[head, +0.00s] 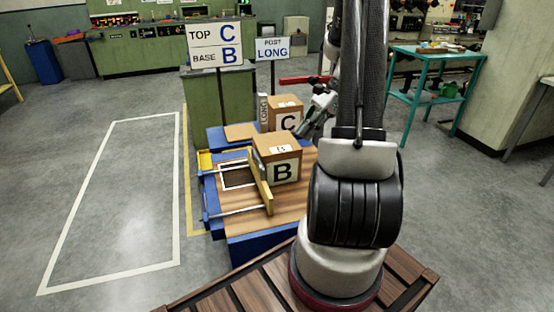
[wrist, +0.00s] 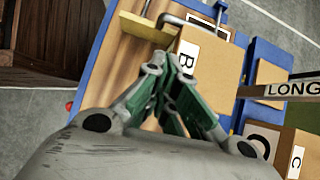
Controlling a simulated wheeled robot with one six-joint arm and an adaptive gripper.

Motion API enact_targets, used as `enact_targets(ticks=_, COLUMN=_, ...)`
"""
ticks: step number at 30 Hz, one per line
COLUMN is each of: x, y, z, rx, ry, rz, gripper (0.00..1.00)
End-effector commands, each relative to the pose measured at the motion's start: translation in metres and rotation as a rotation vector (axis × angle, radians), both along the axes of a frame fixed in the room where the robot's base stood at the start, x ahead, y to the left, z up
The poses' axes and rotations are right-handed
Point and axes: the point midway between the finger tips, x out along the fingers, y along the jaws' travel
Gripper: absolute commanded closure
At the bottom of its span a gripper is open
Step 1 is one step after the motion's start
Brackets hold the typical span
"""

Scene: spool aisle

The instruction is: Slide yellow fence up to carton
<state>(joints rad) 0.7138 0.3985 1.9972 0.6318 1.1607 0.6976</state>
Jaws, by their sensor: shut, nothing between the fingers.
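The yellow fence (head: 262,190) is an upright plate on the wood-topped blue bench, with metal rods running left from it. It stands along the left side of carton B (head: 284,171); I cannot tell whether they touch. In the wrist view, the fence (wrist: 143,28) shows at the top, next to carton B (wrist: 208,65). My gripper (head: 310,132) is behind and right of carton B in the head view. In the wrist view my gripper (wrist: 167,68) is shut and empty, its fingertips over the carton's edge near the fence.
Carton C (head: 288,118) stands behind carton B, beside a grey post (head: 263,110) marked LONG. A white-outlined dark square (head: 236,176) lies left of the fence. Floor at left is clear.

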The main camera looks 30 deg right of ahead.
Motion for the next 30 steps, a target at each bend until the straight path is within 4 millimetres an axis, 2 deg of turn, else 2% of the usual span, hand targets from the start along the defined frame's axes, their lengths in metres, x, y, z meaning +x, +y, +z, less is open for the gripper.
enact_targets(ticks=7, x=0.003, y=0.016, z=-0.02, rx=0.006, ry=0.019, rz=-0.016, gripper=1.0)
enact_targets(ticks=18, x=0.014, y=0.061, z=-0.082, rx=0.004, ry=0.018, rz=-0.015, gripper=1.0)
enact_targets(ticks=24, x=0.021, y=0.087, z=-0.088, rx=0.001, ry=0.016, rz=-0.014, gripper=1.0)
enact_targets(ticks=30, x=0.023, y=0.096, z=-0.09, rx=0.002, ry=0.015, rz=-0.015, gripper=1.0)
